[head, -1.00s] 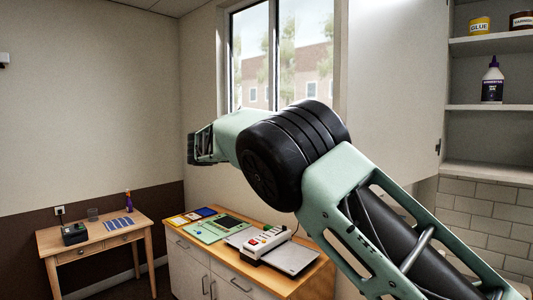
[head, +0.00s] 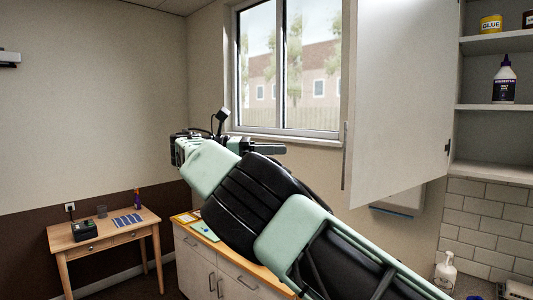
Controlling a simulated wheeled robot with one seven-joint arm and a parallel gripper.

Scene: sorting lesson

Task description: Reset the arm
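My arm reaches from the lower right up across the middle of the head view. My gripper (head: 266,149) shows there as a dark, finger-like part pointing right, seen side-on and partly behind the wrist. I cannot tell whether its fingers are apart or together. Nothing is visibly held.
A counter (head: 239,278) stands below the arm, its top mostly hidden by it. A wooden desk (head: 147,222) with a dark device (head: 84,230) is at left. An open cabinet door (head: 398,100) and shelves (head: 490,110) with a glue jar (head: 490,24) are at right.

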